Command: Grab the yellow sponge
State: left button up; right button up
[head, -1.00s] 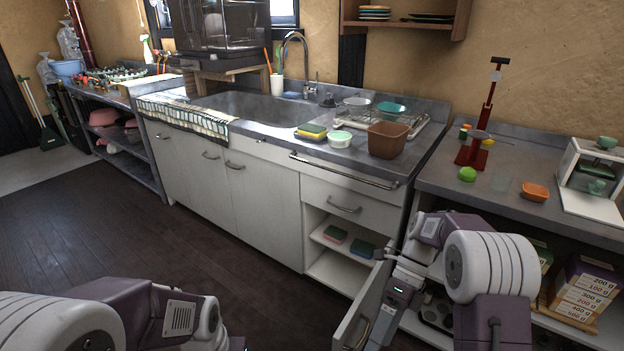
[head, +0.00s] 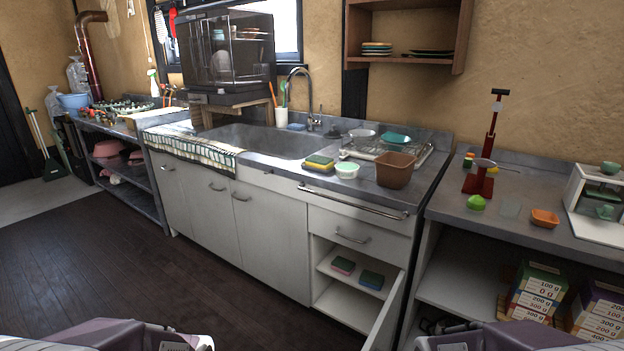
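A yellow sponge (head: 319,160) with a green layer lies on the counter, right of the sink and left of a small pale green-white bowl (head: 347,171). It appears to lie on or against another yellow and green piece; I cannot tell exactly. Two other sponges, one pinkish-red and green (head: 343,265) and one blue and green (head: 371,280), lie on the shelf inside the open cabinet under the counter. Parts of my arms show at the bottom left and bottom right edges. Both grippers are out of the picture, and nothing touches the yellow sponge.
The cabinet door (head: 384,314) stands open into the floor space. The dark floor (head: 110,255) at left is clear.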

aim_at(321, 162)
jog(key=i+j, duration=0.2)
jog(key=j, duration=0.2)
jog(key=i+j, duration=0.25)
jog(key=j, duration=0.15)
jog(key=i+j, duration=0.2)
jog(key=j, duration=0.2)
